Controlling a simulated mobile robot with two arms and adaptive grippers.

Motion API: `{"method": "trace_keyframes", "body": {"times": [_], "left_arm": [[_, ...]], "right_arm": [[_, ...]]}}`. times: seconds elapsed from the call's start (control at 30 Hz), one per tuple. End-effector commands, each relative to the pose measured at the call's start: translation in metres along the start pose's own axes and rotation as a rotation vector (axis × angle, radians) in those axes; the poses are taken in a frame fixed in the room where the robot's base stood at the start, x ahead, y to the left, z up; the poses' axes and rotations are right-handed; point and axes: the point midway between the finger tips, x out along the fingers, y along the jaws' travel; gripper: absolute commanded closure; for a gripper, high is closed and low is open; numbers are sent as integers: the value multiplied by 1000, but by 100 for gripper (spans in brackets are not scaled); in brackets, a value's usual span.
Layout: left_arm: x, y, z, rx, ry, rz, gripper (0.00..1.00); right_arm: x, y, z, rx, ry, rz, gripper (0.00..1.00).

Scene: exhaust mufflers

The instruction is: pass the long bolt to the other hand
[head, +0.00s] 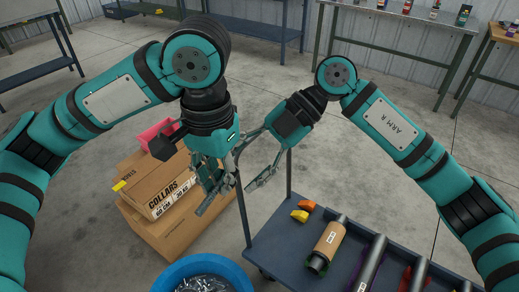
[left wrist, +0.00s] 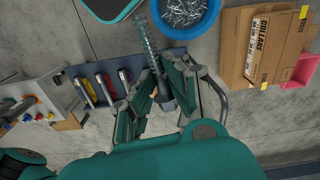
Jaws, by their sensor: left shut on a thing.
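The long bolt (left wrist: 146,42) is a grey threaded rod. In the left wrist view it sticks out beyond the fingers of my left gripper (left wrist: 158,92), which is shut on it. In the head view my left gripper (head: 216,180) hangs fingers down near the middle. The bolt (head: 206,205) shows there as a short grey bar slanting down and left; the rest is hidden by the fingers. My right gripper (head: 244,168) is just right of the left one. Its fingers are spread apart and empty, pointing left, close to the left gripper. I cannot tell whether they touch.
A dark blue cart (head: 272,237) with mufflers and small yellow and orange pieces stands below right. A blue tub (head: 235,268) of small metal parts is below. Cardboard boxes (head: 150,190) and a pink bin (head: 157,134) are at left. Benches stand behind.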

Motion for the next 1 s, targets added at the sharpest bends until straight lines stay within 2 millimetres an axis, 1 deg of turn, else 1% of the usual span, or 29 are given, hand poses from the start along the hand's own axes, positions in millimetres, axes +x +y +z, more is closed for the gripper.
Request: {"method": "trace_keyframes", "body": {"times": [0.1, 0.33, 0.37, 0.73, 0.83, 0.87, 1.0], "left_arm": [[0, 0, 0, 0, 1, 0, 100], [0, 0, 0, 0, 1, 0, 100], [0, 0, 0, 0, 1, 0, 100], [-1, -2, -1, -5, 2, -4, 100], [-1, -3, -1, -8, 3, -6, 100], [-1, -3, -1, -9, 4, -7, 86], [-1, -3, -1, -8, 3, -6, 68]], "right_arm": [[4, 0, 0, 0, 1, 0, 49], [5, 0, 0, 0, 0, 0, 49], [5, 0, 0, 0, 0, 0, 51], [5, -2, 0, 1, 1, -6, 100], [5, -3, 0, 2, 1, -8, 100], [5, -3, 0, 2, 2, -8, 100], [5, -2, 0, 1, 2, -7, 100]]}}
